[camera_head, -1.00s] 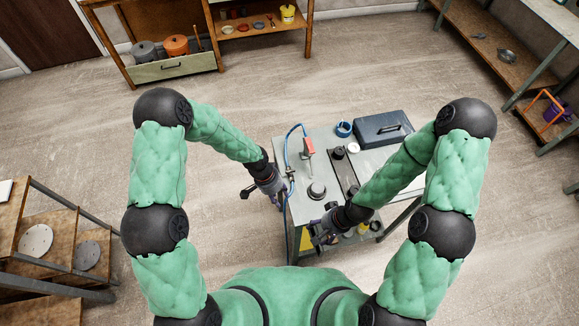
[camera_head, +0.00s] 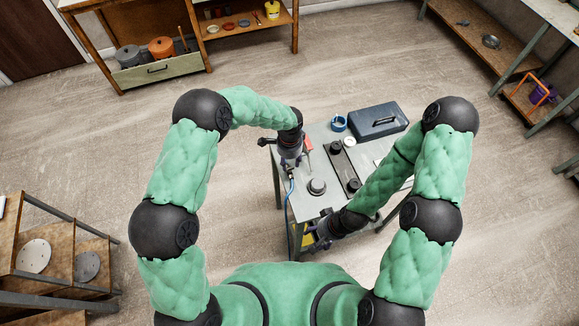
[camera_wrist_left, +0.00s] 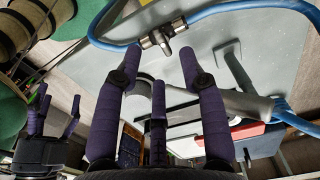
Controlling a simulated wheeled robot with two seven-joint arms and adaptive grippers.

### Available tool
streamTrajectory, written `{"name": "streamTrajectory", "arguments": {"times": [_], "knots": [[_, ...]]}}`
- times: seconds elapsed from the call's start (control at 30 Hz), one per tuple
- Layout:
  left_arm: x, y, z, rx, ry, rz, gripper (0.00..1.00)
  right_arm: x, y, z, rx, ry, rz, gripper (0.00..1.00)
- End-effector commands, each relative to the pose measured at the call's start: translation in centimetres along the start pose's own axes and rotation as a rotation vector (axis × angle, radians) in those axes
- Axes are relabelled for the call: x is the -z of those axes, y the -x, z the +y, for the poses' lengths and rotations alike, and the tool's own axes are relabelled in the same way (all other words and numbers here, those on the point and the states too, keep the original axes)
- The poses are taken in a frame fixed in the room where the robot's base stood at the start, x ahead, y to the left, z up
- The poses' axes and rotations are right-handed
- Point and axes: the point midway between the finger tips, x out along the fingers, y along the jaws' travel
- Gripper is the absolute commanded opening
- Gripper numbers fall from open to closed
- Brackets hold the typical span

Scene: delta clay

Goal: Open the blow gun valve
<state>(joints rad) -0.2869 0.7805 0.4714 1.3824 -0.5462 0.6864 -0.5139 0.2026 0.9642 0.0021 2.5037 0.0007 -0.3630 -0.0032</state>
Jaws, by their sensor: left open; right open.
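In the left wrist view, a small metal valve fitting (camera_wrist_left: 157,40) sits on the blue hose (camera_wrist_left: 225,12), just beyond my left fingertips. My left gripper (camera_wrist_left: 158,68) is open, its purple fingers spread around empty space. In the head view my left gripper (camera_head: 290,168) is over the table's left edge, where the arm hides much of the hose. The red part of what looks like the blow gun (camera_head: 308,144) shows beside it; a red block and grey tube (camera_wrist_left: 235,132) lie behind the fingers in the wrist view. My right gripper (camera_head: 320,237) is open, low at the table's front.
The grey table (camera_head: 318,205) carries a round black-topped piece (camera_head: 317,187), a dark plate with knobs (camera_head: 343,166), a blue tape roll (camera_head: 339,122) and a blue-grey case (camera_head: 377,121). Shelves stand at the far wall and sides; the floor between is open.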

Motion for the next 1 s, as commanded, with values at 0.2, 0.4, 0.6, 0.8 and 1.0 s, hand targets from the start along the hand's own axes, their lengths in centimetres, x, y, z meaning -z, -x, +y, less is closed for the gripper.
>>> {"name": "streamTrajectory", "arguments": {"times": [0.2, 0.4, 0.6, 0.8, 1.0], "knots": [[0.0, -3.1, 0.0, -0.001, 0.002, 0.000, 0.41, 0.0, -0.2, 0.1, 0.000, 0.000, 0.000, 0.67], [0.0, -4.3, 0.0, 0.000, 0.001, 0.000, 0.41, 0.0, -0.3, 0.1, 0.000, 0.000, 0.000, 0.67], [0.0, -4.3, 0.0, 0.001, 0.001, 0.001, 0.41, 0.0, -0.3, 0.1, 0.000, 0.000, 0.000, 0.67], [0.0, -4.3, 0.0, 0.000, 0.001, 0.001, 0.07, 0.0, -0.3, 0.1, 0.000, 0.000, 0.000, 0.67], [0.0, -4.3, 0.0, 0.000, 0.002, 0.001, 0.00, 0.0, -0.3, 0.1, 0.000, 0.000, 0.000, 0.67]]}}
